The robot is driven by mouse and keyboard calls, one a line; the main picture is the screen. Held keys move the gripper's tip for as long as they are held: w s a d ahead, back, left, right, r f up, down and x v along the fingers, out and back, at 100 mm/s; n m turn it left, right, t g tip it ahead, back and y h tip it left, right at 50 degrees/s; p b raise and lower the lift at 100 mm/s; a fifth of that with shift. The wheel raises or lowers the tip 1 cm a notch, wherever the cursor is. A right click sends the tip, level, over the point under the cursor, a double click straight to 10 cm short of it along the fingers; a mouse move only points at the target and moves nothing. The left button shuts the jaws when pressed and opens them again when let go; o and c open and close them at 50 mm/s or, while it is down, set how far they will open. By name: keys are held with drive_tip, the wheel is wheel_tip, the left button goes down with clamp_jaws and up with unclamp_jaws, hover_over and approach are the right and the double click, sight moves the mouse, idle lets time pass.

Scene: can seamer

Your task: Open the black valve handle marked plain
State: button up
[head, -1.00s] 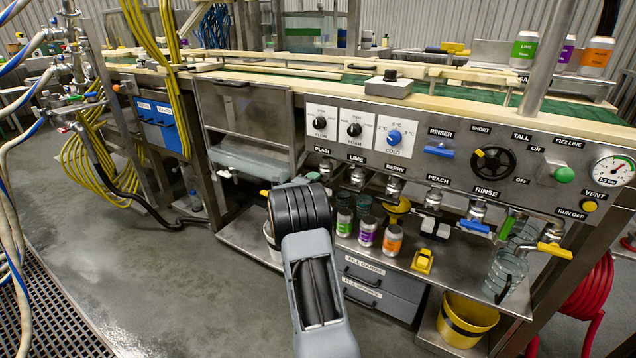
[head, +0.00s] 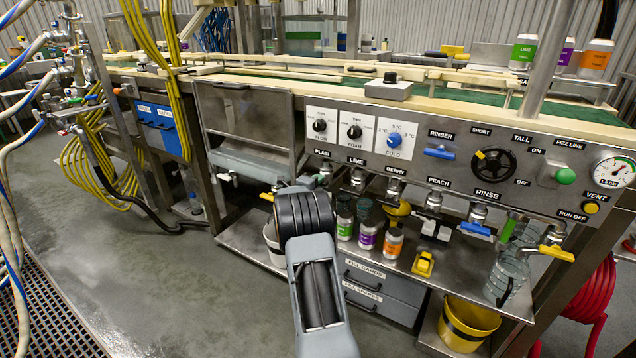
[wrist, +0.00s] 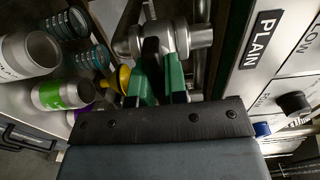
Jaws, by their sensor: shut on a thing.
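The PLAIN label (head: 321,153) is on the steel front panel at the left end of a row of valves. It also shows large in the wrist view (wrist: 264,38). Beneath it a metal valve body (wrist: 165,38) sticks out from the panel. My gripper (wrist: 160,84) has its green fingers up against this valve, shut on its black handle. Most of the handle is hidden between the fingers and behind the gripper body. In the head view my own wrist covers the fingers and the handle.
Bottles with green (head: 344,228), purple (head: 367,236) and orange (head: 392,243) labels stand on the shelf close right of my arm. More valves line the panel to the right, including a blue handle (head: 475,229). Open floor (head: 170,290) lies to the left.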

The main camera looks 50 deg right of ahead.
clamp_jaws()
drive_tip(key=n+p, duration=0.2)
drive_tip(key=n, duration=0.1)
drive_tip(key=shift+r+n+p, duration=0.1)
drive_tip(key=shift+n+p, duration=0.25)
drive_tip(key=shift+n, duration=0.05)
drive_tip(key=n+p, duration=0.2)
drive_tip(key=n, duration=0.2)
drive_tip(key=shift+n+p, duration=0.35)
drive_tip(key=shift+n, duration=0.05)
drive_tip(key=shift+f, duration=0.2)
drive_tip(key=o, duration=0.7)
unclamp_jaws()
drive_tip(key=shift+r, duration=0.1)
drive_tip(key=shift+c, duration=0.2)
drive_tip(key=p+v, duration=0.2)
drive_tip(key=v, duration=1.1)
drive_tip(key=shift+a+p, duration=0.4)
